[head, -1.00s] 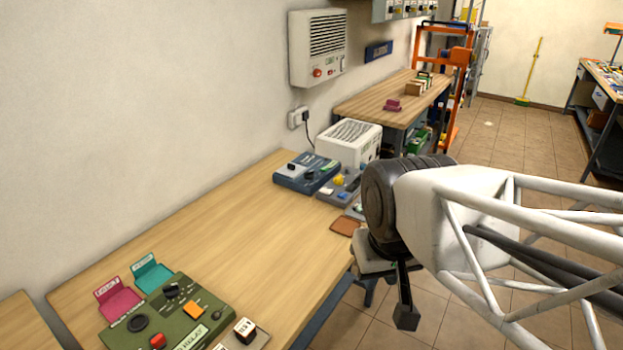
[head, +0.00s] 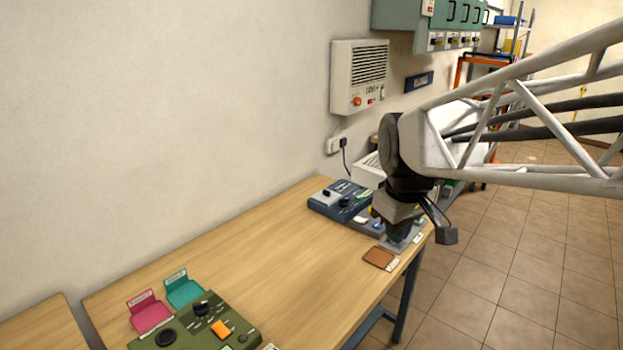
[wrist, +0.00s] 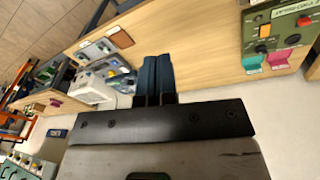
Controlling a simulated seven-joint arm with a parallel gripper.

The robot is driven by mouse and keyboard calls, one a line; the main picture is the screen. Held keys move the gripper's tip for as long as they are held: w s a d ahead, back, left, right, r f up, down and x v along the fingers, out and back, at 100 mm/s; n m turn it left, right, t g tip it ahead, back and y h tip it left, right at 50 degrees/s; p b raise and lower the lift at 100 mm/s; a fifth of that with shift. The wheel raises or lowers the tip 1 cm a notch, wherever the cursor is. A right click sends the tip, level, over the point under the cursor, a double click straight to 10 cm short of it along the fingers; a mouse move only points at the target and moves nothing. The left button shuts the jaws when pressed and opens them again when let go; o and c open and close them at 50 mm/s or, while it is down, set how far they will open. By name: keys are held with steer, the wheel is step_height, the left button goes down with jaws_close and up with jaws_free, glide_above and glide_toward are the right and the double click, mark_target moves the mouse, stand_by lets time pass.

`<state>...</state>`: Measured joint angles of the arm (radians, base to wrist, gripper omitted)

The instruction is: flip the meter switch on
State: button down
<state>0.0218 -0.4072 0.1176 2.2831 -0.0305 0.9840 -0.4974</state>
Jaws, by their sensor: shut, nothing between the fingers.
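My gripper (head: 398,232) is over the far right end of the wooden workbench (head: 270,265). Its two dark fingers (wrist: 155,75) are together and empty in the wrist view. A blue-grey device (head: 340,200) with a dark knob and a pale part on top sits left of the gripper, near the wall. A grey panel with small coloured parts (head: 372,222) lies beside it, partly behind my gripper. A green control box (head: 190,330) with an orange switch and black knobs is at the near end. I cannot read which device is the meter.
A white ribbed box (head: 368,172) stands behind the devices, partly hidden by my arm. A brown pad (head: 379,258) lies by the bench's right edge. Pink (head: 148,312) and teal (head: 183,288) holders stand near the green box. The bench middle is clear.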

steer(key=w+d+n+g, duration=0.1)
steer(key=w+n, duration=0.4)
steer(key=w, duration=0.9)
steer(key=n+g, duration=0.2)
steer(key=n, duration=1.4)
glide_above(365, 220)
steer(key=w+a, duration=0.1)
steer(key=a, duration=0.1)
step_height(365, 220, down, 17)
steer(key=shift+w+d+f+h, duration=0.15)
steer(key=shift+h, duration=0.15)
steer(key=shift+f, duration=0.1)
steer(key=f, duration=0.4)
steer(key=d+f, duration=0.1)
steer(key=f, duration=0.4)
steer(key=s+f, duration=0.1)
steer(key=f, duration=0.3)
steer(key=shift+s+d+f, duration=0.1)
steer(key=shift+d+f, duration=0.05)
steer(key=shift+f, duration=0.2)
